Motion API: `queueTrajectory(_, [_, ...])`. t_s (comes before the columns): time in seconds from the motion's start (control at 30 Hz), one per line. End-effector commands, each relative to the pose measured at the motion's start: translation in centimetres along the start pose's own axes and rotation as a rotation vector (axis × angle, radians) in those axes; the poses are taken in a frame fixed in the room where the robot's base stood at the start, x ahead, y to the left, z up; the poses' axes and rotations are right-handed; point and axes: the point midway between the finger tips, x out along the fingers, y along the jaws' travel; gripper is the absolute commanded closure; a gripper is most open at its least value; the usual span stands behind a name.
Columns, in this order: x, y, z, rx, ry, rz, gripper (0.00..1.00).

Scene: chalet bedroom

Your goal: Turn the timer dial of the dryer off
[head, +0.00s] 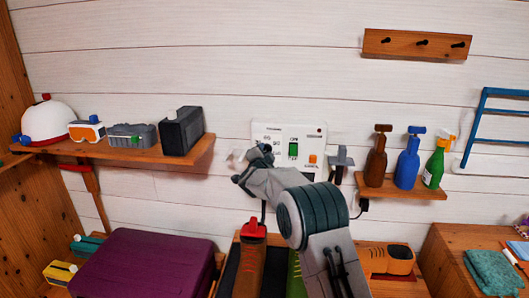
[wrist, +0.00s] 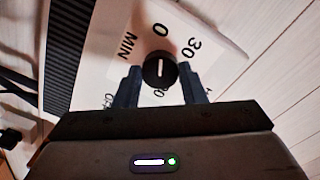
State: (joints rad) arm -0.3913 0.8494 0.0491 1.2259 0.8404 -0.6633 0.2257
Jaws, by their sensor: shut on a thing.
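The white dryer control panel (head: 312,135) is on the plank wall in the head view, with a green switch (head: 293,149) and an orange switch (head: 313,159). My arm covers its lower left part, and the dial is hidden there. In the wrist view the timer dial (wrist: 160,68) is a round black knob with a white pointer line, on a white face (wrist: 205,62) marked 0, 30 and MIN. My gripper (wrist: 160,80) has one finger on each side of the dial and is shut on it. The lettering below the dial is partly hidden by the fingers.
A shelf (head: 140,152) with a helmet, goggles and boxes is left of the panel. A small shelf (head: 400,190) with several bottles is to the right.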

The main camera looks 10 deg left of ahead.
Motion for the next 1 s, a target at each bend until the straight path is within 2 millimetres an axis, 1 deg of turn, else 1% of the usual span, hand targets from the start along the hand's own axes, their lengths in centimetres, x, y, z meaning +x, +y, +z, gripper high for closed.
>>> queueTrajectory(0.23, [-0.01,-0.01,0.04,-0.068,0.002,0.0,0.86])
queueTrajectory(0.7, [-0.01,0.03,0.05,-0.08,0.003,0.001,0.86])
queueTrajectory(0.73, [-0.01,0.03,0.05,-0.08,0.003,0.001,0.6])
queueTrajectory(0.77, [-0.01,0.03,0.05,-0.08,0.003,0.001,0.52])
queueTrajectory(0.8, [-0.01,0.03,0.05,-0.08,0.003,0.001,0.41])
queueTrajectory(1.0, [0.01,0.05,0.01,-0.08,0.003,0.001,0.41])
